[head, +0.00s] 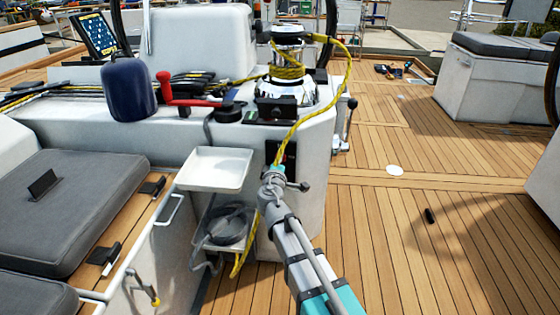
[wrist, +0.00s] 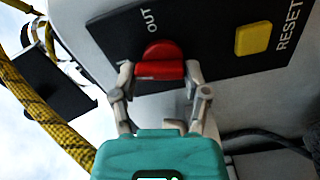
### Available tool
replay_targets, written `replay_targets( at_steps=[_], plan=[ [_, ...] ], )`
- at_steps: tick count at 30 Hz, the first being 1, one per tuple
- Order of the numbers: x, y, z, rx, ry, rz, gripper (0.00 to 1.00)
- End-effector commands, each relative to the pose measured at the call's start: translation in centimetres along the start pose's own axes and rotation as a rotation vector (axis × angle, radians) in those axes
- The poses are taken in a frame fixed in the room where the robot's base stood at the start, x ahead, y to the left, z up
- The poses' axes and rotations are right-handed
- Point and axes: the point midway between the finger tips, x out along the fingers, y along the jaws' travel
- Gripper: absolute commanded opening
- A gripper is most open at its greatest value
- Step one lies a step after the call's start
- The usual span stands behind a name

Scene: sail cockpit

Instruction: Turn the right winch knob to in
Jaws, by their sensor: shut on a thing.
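The red knob (wrist: 160,52) sits on a black panel (wrist: 215,50) in the wrist view. In the head view my gripper (head: 274,177) reaches the front of the white winch pedestal, at the dark panel (head: 289,155) below the chrome winch (head: 290,70). The knob itself is hidden there.
A yellow square button (wrist: 253,39) marked RESET is right of the knob. A yellow rope (head: 333,95) hangs from the winch close to my arm. A white tray (head: 214,170) is to the left. The wooden deck at the right is mostly clear.

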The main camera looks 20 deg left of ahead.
Motion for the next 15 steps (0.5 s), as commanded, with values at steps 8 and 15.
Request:
replay_targets(
  at_steps=[8, 15],
  plan=[
    [0.13, -0.08, -0.02, -0.184, -0.002, 0.001, 0.12],
    [0.14, -0.10, -0.03, -0.256, -0.002, 0.000, 0.12]
  ],
)
